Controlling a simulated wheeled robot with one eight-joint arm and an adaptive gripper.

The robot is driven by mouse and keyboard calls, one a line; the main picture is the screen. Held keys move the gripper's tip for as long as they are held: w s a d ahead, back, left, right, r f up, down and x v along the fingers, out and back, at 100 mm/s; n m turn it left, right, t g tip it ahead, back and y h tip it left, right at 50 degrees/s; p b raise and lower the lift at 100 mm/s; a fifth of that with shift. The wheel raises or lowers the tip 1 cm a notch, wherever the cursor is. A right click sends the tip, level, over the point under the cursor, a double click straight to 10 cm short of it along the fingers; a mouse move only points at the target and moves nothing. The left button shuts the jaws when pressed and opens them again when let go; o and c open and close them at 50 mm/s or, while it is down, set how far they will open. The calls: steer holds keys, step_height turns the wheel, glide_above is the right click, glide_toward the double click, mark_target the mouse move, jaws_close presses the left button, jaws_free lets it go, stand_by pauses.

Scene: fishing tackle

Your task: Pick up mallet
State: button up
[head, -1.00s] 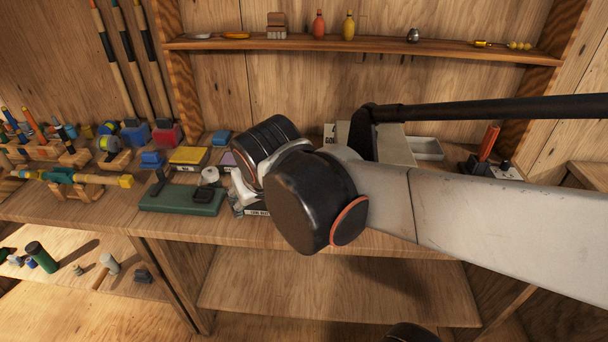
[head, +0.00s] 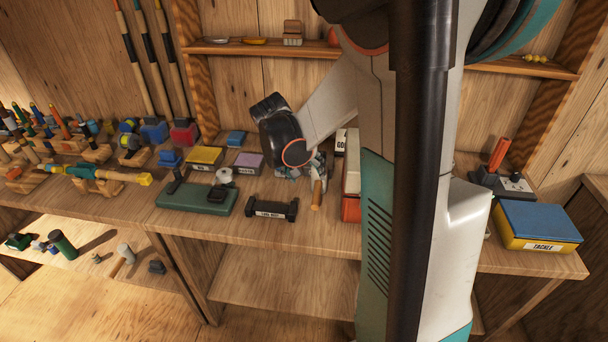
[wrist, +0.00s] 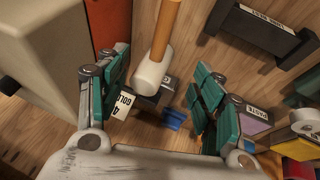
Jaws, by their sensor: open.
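A mallet with a pale rounded head (wrist: 150,76) and an orange-brown wooden handle (wrist: 165,30) shows in the wrist view. Its head lies between the spread fingers of my gripper (wrist: 160,96), with a gap on both sides. My gripper is open and empty. In the head view, my gripper (head: 303,170) is low over the back of the bench, partly hidden by my arm. The mallet's handle (head: 317,196) points toward the bench's front edge there, and its head is mostly hidden by the gripper. I cannot tell the exact height gap.
A black labelled rack (head: 271,210) stands left of the mallet; it also shows in the wrist view (wrist: 262,30). A pale box with an orange part (head: 351,205) stands close on the right. A similar grey-headed tool (head: 123,256) is on the lower shelf. A tackle box (head: 540,225) sits far right.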

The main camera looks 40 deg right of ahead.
mark_target(315, 186)
steer(key=b+x, duration=0.2)
steer(key=x, duration=0.5)
steer(key=shift+d+f, duration=0.1)
steer(key=shift+f, duration=0.2)
steer(key=shift+w+b+x, duration=0.15)
steer(key=shift+b+x, duration=0.65)
steer(key=shift+x, duration=0.55)
steer(key=shift+w+b+x, duration=0.2)
steer(key=shift+b+x, duration=0.6)
steer(key=shift+x, duration=0.5)
steer(key=shift+r, duration=0.1)
steer(key=shift+c, duration=0.2)
steer(key=c, duration=1.2)
